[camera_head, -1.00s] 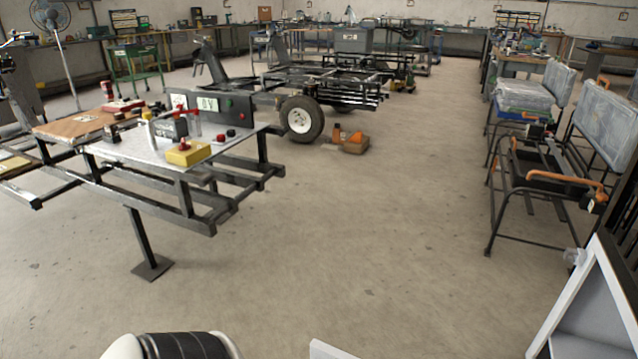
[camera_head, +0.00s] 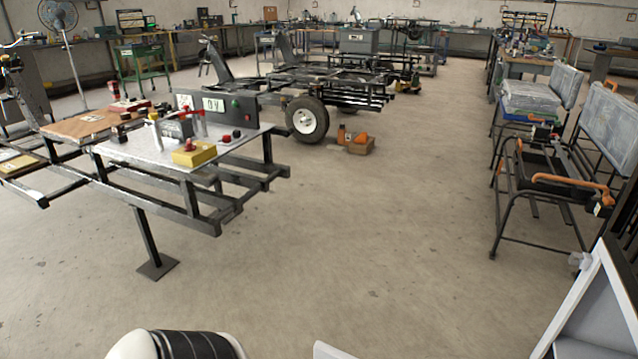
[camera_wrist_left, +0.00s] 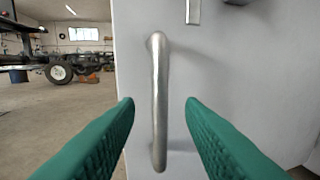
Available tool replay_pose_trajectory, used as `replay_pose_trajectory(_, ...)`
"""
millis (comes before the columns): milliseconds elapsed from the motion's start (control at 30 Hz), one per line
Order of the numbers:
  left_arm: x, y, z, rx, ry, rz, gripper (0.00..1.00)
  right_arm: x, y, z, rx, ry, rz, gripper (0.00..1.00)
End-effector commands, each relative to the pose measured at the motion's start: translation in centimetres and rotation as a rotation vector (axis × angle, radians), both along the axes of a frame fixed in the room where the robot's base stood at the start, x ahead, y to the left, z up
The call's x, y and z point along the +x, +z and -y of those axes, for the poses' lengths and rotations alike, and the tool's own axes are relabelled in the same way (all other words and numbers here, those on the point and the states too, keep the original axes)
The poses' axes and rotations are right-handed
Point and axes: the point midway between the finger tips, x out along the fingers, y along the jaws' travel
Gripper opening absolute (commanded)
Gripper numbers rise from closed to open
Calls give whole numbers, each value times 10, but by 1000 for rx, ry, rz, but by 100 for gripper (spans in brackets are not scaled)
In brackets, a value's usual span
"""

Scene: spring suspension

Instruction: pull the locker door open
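In the left wrist view, a pale grey locker door (camera_wrist_left: 240,80) fills the middle and right. Its upright silver bar handle (camera_wrist_left: 159,110) stands between the two green fingers of my left gripper (camera_wrist_left: 160,106). The fingers are open, one on each side of the handle, with a visible gap to each. Whether the fingertips reach past the bar towards the door is hard to tell. In the head view my left gripper is out of the picture. A white-framed, locker-like panel (camera_head: 582,305) shows at the lower right. My right gripper is not in view.
In the head view, a metal-frame workbench (camera_head: 165,165) stands at the left and a wheeled chassis (camera_head: 330,85) lies beyond it. Black-framed seats (camera_head: 560,180) with orange armrests stand at the right. The concrete floor in the middle is clear.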

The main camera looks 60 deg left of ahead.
Motion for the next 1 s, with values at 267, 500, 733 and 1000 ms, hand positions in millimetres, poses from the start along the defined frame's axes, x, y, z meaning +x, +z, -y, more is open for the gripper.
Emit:
replay_pose_trajectory(267,-47,0,14,-1,0,-2,36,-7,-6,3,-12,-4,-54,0)
replay_pose_trajectory(500,-57,0,17,0,0,0,36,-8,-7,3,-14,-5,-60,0)
replay_pose_trajectory(733,-57,0,17,0,0,0,36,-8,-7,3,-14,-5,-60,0)
replay_pose_trajectory(1000,-56,0,17,0,0,1,36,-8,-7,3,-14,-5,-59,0)
